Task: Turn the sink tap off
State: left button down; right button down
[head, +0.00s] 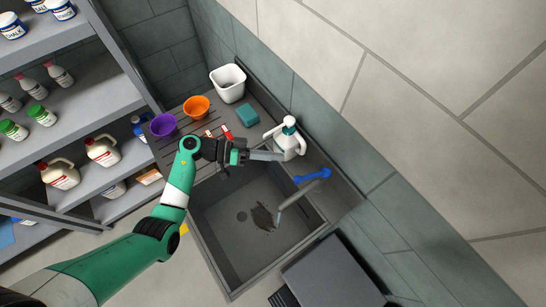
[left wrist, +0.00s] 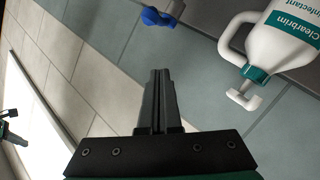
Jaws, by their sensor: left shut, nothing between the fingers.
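The sink tap has a blue lever handle (head: 312,175) and a grey spout (head: 298,192) that reaches over the dark sink basin (head: 215,225). A dark, splash-like patch (head: 262,217) lies on the basin floor below the spout. My left gripper (head: 281,156) is shut and empty, its fingers beside the white bottle and a little apart from the blue handle. In the left wrist view the shut fingers (left wrist: 158,75) point towards the wall, with the blue handle (left wrist: 156,17) near the top edge. My right gripper is not clearly seen; a small dark and green shape shows at that view's left edge.
A white disinfectant bottle (head: 288,142) stands close to my left fingertips; it also shows in the left wrist view (left wrist: 282,40). A teal sponge (head: 247,114), white bin (head: 228,83), orange bowl (head: 197,108) and purple bowl (head: 163,125) stand behind the basin. Shelves (head: 85,90) stand left.

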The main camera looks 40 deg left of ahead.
aim_at(313, 176)
pick_arm(q)
jog(key=w+d+f+b, duration=0.2)
jog(key=d+f, duration=0.2)
jog(key=d, duration=0.2)
jog(key=shift+w+d+f, duration=0.3)
jog(key=shift+w+d, duration=0.05)
